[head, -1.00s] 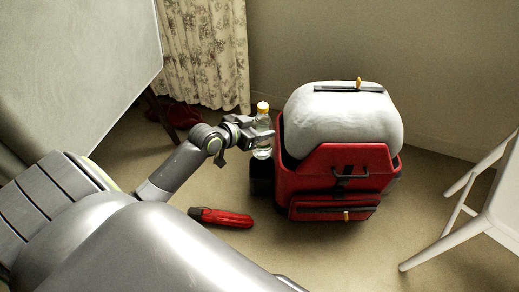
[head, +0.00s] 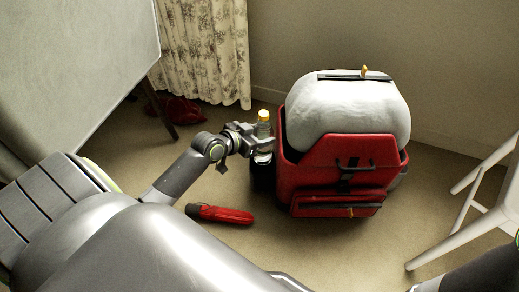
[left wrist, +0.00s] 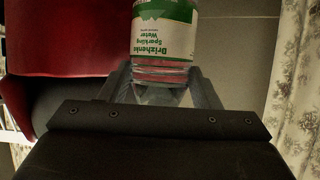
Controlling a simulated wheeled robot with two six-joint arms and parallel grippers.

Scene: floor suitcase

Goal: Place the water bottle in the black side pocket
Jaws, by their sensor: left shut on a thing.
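The water bottle (head: 263,127) is clear with a yellow cap and stands upright at the left side of the red suitcase (head: 335,170). My left gripper (head: 262,146) is shut on it. In the left wrist view the bottle's green and white label (left wrist: 165,28) shows just beyond the fingers. The black side pocket (head: 262,178) is on the suitcase's left side, directly below the gripper. The bottle's lower end is hidden by the gripper and pocket, so I cannot tell how deep it sits. My right gripper is out of view.
A large pale bundle (head: 345,112) bulges from the suitcase top. A red folded umbrella-like item (head: 222,215) lies on the floor in front. A white chair (head: 475,220) stands at the right. A patterned curtain (head: 205,50) hangs behind.

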